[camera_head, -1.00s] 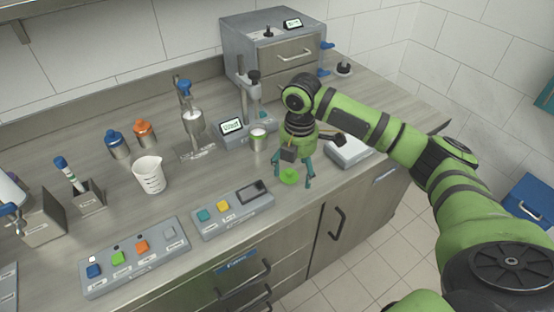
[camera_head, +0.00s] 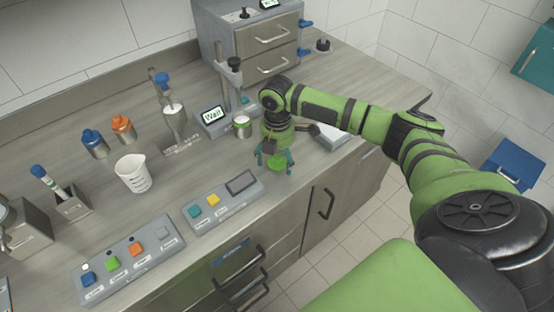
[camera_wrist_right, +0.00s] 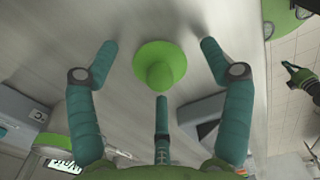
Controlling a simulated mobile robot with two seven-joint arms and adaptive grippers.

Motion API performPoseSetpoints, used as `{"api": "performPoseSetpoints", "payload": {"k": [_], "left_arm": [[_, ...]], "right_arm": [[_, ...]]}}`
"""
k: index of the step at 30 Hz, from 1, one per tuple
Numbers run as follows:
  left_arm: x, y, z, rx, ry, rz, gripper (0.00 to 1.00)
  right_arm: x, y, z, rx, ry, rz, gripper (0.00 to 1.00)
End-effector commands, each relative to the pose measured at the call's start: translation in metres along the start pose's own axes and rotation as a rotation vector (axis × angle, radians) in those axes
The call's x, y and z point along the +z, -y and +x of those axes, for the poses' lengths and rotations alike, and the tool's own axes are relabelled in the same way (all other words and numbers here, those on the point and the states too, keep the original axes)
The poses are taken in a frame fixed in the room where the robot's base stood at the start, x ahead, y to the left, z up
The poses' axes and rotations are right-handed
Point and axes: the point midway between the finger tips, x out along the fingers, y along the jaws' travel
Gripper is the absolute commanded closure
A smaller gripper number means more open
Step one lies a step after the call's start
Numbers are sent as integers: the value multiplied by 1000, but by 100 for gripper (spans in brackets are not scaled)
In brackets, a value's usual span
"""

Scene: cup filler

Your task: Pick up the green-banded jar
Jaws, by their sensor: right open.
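The small metal jar with a green band at its rim (camera_head: 242,127) stands upright at the foot of the filler stand, with pale contents showing in its open top. My right gripper (camera_head: 275,166) is to the right of the jar and nearer the front edge, pointing down with its fingers spread. A green knobbed lid (camera_head: 277,162) lies between and below the fingertips, apparently on the counter. The right wrist view shows the lid (camera_wrist_right: 159,66) with open fingers (camera_wrist_right: 160,50) around it and a gap on each side.
The filler stand (camera_head: 235,85) rises behind the jar, its screen (camera_head: 212,115) reading "Wait". A flat white device (camera_head: 333,137) is right of my gripper. A button box (camera_head: 224,206) lies front left. A beaker (camera_head: 133,173) and blue-lidded (camera_head: 95,143) and orange-lidded (camera_head: 123,129) jars stand further left.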

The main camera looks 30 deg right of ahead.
Motion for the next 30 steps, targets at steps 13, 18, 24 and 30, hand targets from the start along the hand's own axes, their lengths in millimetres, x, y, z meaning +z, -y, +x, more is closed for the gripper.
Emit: {"api": "performPoseSetpoints", "payload": {"k": [13, 18, 24, 30], "left_arm": [[1, 0, 0, 1, 1, 0, 100], [6, -1, 0, 1, 9, 0, 100], [6, -1, 3, 2, 9, 0, 100], [6, -1, 11, 2, 9, 0, 100]], "right_arm": [[0, 0, 0, 0, 0, 1, 65], [0, 0, -1, 0, 0, 1, 65], [0, -1, -8, 3, -1, 1, 65], [0, -2, -36, 7, -1, 1, 65]]}}
